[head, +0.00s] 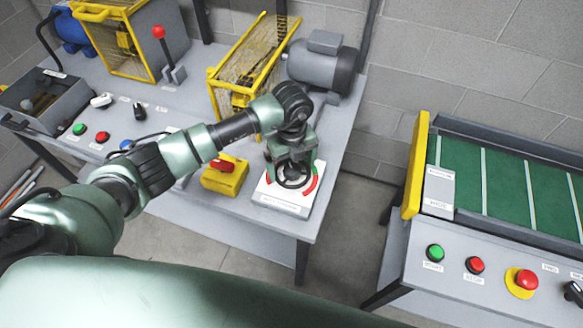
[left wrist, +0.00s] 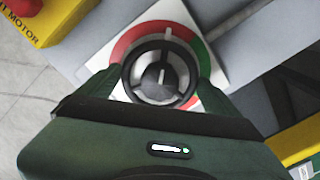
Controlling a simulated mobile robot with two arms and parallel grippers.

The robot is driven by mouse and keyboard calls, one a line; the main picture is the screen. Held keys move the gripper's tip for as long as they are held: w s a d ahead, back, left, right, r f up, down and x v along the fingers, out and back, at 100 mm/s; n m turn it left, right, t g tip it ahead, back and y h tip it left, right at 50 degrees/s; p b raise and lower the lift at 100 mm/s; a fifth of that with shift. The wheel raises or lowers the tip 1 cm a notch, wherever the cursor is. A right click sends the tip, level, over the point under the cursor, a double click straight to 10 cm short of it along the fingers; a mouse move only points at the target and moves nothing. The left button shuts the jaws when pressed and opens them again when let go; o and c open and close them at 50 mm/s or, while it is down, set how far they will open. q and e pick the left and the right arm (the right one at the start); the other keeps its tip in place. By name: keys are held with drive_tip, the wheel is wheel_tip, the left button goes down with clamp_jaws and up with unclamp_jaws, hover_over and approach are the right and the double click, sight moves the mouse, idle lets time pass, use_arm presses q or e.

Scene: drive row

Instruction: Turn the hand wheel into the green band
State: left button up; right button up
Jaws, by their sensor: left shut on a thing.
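The dark hand wheel (head: 293,181) sits on a white dial plate (head: 283,203) near the right end of the grey bench. My left gripper (head: 291,168) is over it, pointing down. In the left wrist view the green fingers lie on both sides of the wheel (left wrist: 160,87) and are shut on its rim. The dial has a red arc (left wrist: 127,42) and a green band (left wrist: 205,55) at its right. My right gripper is not in view.
A yellow box with a red switch (head: 225,178) stands just left of the dial. A grey motor (head: 322,65) and a yellow mesh guard (head: 252,62) stand behind. A conveyor with a green belt (head: 505,185) is at right, across a floor gap.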

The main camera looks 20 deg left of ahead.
sight(293, 168)
use_arm(q)
drive_tip(key=m+b, duration=0.5)
drive_tip(key=m, duration=0.1)
drive_tip(key=shift+w+f, duration=0.1)
drive_tip(key=shift+f, duration=0.05)
drive_tip(key=m+b, duration=0.4)
drive_tip(key=shift+d+m, duration=0.15)
drive_tip(key=shift+m, duration=0.25)
drive_tip(key=shift+r+m+b, duration=0.2)
drive_tip(key=shift+m+b, duration=1.3)
drive_tip(key=shift+m, duration=0.1)
drive_tip(key=o, duration=1)
drive_tip(key=shift+o, duration=0.2)
drive_tip(key=shift+r+b, duration=0.6)
drive_tip(key=shift+r, duration=3.35)
drive_tip(key=shift+f, duration=0.1)
